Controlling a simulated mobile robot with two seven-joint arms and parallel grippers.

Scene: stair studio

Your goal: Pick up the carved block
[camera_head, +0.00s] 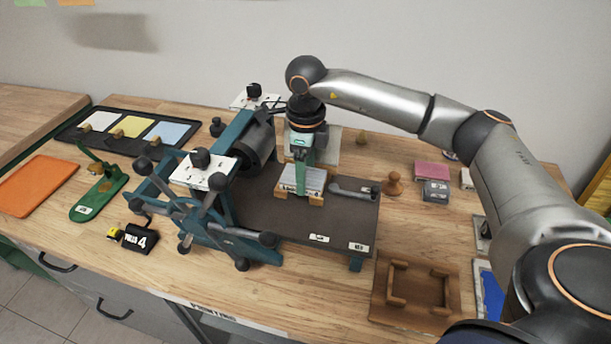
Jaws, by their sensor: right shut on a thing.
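The carved block (316,181) looks like a pale grey slab with a ridged top. It lies at or just above the dark bed of the press (345,215), between small wooden corner pieces (316,200). My right gripper (301,188) points straight down over it and is shut on the block. The fingers hide part of the block, and I cannot tell whether it is clear of the bed. My left gripper is not in view.
The press's blue frame and spoked wheel (205,220) stand close left of my right gripper. A grey-handled tool (352,190) lies right of the block. An empty wooden corner frame (415,296) sits front right. Wooden pegs, pads and an orange tray (36,186) stand around.

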